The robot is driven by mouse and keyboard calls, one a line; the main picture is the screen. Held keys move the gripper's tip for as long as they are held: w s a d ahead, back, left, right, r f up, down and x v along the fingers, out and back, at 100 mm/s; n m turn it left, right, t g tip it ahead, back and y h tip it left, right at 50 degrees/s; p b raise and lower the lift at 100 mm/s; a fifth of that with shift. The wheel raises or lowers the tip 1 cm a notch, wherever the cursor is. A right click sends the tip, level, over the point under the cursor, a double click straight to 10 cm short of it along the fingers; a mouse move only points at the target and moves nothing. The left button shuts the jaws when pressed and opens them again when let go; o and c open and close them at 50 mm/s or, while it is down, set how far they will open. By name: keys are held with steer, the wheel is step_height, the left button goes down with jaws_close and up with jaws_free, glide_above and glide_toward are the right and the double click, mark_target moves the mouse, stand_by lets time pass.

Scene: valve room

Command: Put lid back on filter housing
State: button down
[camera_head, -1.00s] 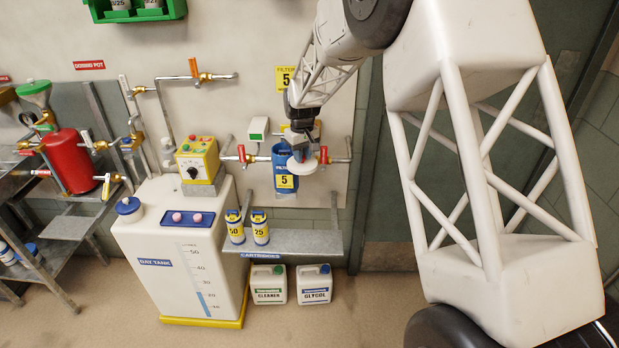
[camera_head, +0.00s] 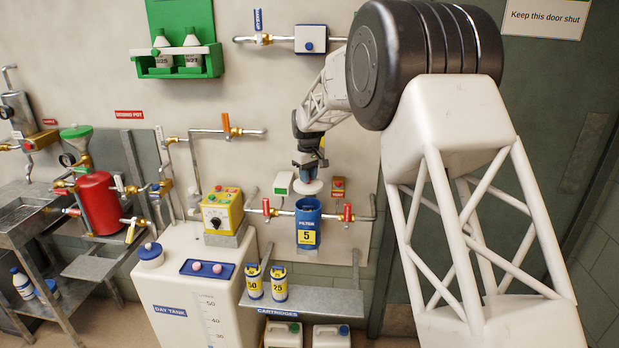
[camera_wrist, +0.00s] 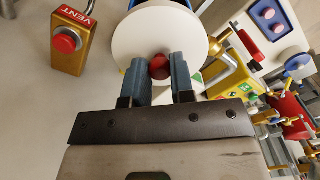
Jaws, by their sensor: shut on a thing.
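The filter housing (camera_head: 308,222) is an upright blue cylinder on the wall pipe, with a yellow label reading 5. The lid (camera_head: 308,187) is a white disc held above the housing's top, with a visible gap between them in the head view. My gripper (camera_head: 308,170) is above the lid. In the wrist view my gripper (camera_wrist: 160,66) is shut on the lid's red knob (camera_wrist: 160,68), and the white lid (camera_wrist: 150,35) spreads out beyond the fingers. Blue edges show behind the lid there; most of what lies behind is hidden.
Red-handled valves (camera_head: 348,213) flank the housing on its pipe. A yellow VENT box (camera_wrist: 68,42) with a red button is near the lid. A green-and-white box (camera_head: 283,184) is on the wall. Cartridges (camera_head: 279,283) stand on a shelf below, beside the day tank (camera_head: 190,285).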

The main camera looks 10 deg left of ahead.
mark_target(309, 191)
steer(key=shift+f, duration=0.15)
steer(key=shift+f, duration=3)
steer(key=shift+f, duration=0.2)
stand_by(0.9)
steer(key=shift+c, duration=2.1)
jaws_free()
steer(key=shift+r, duration=0.1)
steer(key=shift+r, duration=3.4)
steer(key=shift+c, duration=0.3)
